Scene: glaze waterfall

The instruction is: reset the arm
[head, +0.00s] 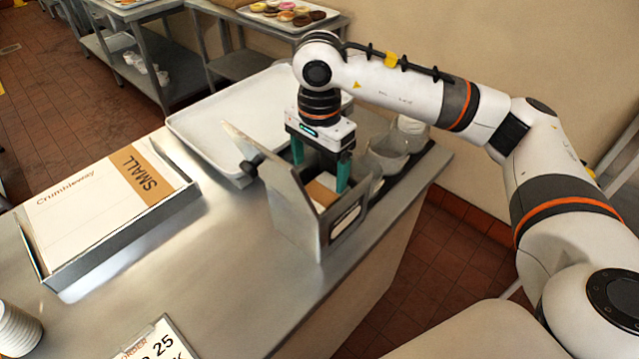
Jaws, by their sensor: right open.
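My right gripper (321,174) points down over the grey metal bin (291,214) on the counter. Its two green fingers are spread apart, and their tips are at or inside the bin's opening. A pale, box-like item (322,192) shows inside the bin between and below the fingers. I cannot tell whether the fingers touch it. My right arm reaches in from the right side of the view. My left gripper is not in view.
A white tray (215,125) lies behind the bin. Glass jars (388,152) stand close at its right. A holder with a "SMALL" box (85,215) is at left, an order card (155,345) and stacked cups (15,330) in front. The counter (215,265) between is clear.

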